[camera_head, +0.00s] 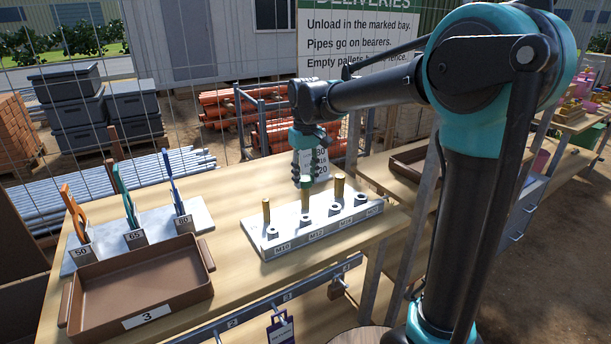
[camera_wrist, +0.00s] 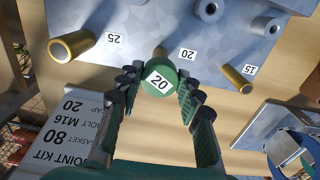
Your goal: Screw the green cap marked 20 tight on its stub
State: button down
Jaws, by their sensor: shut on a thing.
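The green cap marked 20 (camera_wrist: 158,80) is between the fingers of my gripper (camera_wrist: 155,95), its number facing the wrist camera. In the head view my gripper (camera_head: 307,166) points down over the metal stub block (camera_head: 290,240), with the cap (camera_head: 306,183) at its tips. The cap is at the top of the middle brass stub (camera_head: 305,202); I cannot tell whether it is seated or just above. In the wrist view the cap hides most of that stub, beside the label 20 (camera_wrist: 187,54). The stub by label 25 (camera_wrist: 72,47) and the stub by label 15 (camera_wrist: 237,78) stand bare on either side.
Several bolt posts (camera_head: 335,210) line the block's front. A brown tray marked 3 (camera_head: 140,285) and a rack of gaskets (camera_head: 135,238) are to the left. A white kit card (camera_wrist: 80,130) shows in the wrist view.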

jog(key=shift+f, duration=0.2)
jog(key=shift+f, duration=0.35)
jog(key=shift+f, duration=0.25)
jog(key=m, duration=0.4)
jog(key=shift+m, duration=0.3)
jog(key=m, duration=0.3)
jog(key=shift+f, duration=0.1)
jog(key=shift+s, duration=0.1)
